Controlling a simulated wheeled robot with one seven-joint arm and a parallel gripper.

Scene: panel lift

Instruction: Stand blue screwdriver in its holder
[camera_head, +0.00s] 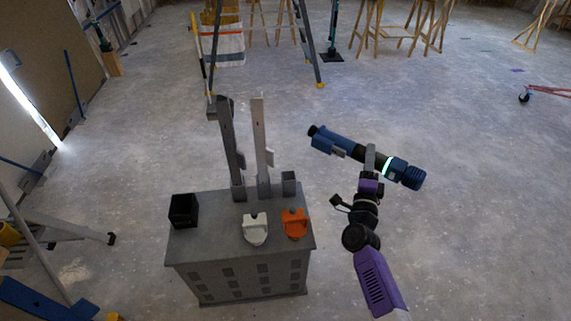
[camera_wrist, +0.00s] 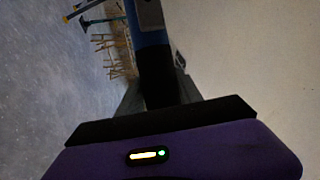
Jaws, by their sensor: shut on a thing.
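The blue screwdriver (camera_head: 335,143) is a thick blue and black power tool with a glowing pale ring near its right end. It lies slanted, its left end higher in the head view, to the right of the grey cabinet and apart from it. My gripper (camera_head: 370,157) is shut around its dark middle. In the wrist view the tool's blue and black body (camera_wrist: 154,60) rises from behind the dark gripper edge. On the cabinet are a black open box (camera_head: 184,211), a white cradle (camera_head: 255,230), an orange cradle (camera_head: 295,223) and a small grey cup (camera_head: 289,184). I cannot tell which is its holder.
The grey cabinet (camera_head: 240,275) stands left of my arm. Two tall upright channels, one dark (camera_head: 230,145) and one pale (camera_head: 261,145), rise from its back edge. A stepladder (camera_head: 308,45) and wooden trestles (camera_head: 375,30) stand far back.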

